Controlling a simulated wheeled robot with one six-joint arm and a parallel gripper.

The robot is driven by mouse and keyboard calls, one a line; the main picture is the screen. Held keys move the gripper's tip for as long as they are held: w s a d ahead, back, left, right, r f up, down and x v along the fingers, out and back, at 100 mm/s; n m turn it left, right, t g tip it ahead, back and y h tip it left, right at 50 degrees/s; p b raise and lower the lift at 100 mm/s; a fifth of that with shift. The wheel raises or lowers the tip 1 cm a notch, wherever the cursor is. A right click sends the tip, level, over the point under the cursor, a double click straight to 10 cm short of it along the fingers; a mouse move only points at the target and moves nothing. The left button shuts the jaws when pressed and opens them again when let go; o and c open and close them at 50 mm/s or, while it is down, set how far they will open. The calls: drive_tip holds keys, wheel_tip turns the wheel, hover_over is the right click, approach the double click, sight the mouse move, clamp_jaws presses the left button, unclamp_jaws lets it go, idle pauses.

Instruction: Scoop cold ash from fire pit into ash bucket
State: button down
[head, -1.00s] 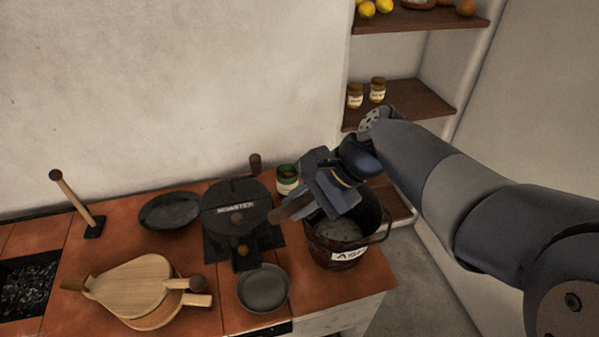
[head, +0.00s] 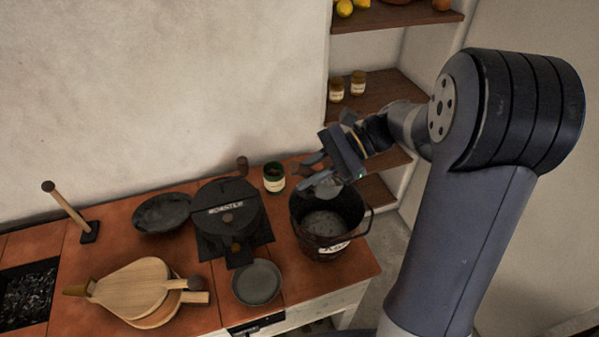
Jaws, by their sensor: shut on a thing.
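My gripper (head: 333,166) is above the back of the black ash bucket (head: 299,228). It is shut on a tool with a brownish handle end (head: 313,159) and a grey metal part (head: 323,188), which looks like a small shovel. The metal part hangs over the bucket's back rim; the jaws hide part of the tool. The bucket stands upright at the counter's right end, with a white label on its front and grey ash (head: 325,224) visible inside. The fire pit (head: 27,297), with dark and grey lumps, is at the far left, partly cut off.
A black roaster (head: 229,208), a dark pan (head: 163,213), a small grey dish (head: 257,283) and a green-topped jar (head: 274,178) stand left of the bucket. Wooden bellows (head: 139,290) and an upright wooden-handled tool (head: 68,208) are near the pit. Shelves (head: 376,95) rise behind.

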drive_tip(key=w+d+r+m+g+y+p, duration=0.2)
drive_tip(key=w+d+r+y+p, duration=0.1)
drive_tip(key=p, duration=0.4)
drive_tip(key=shift+w+d+y, duration=0.6)
drive_tip(key=shift+w+d, duration=0.1)
drive_tip(key=shift+w, duration=0.15)
drive_tip(key=shift+r, duration=0.1)
idle(0.3)
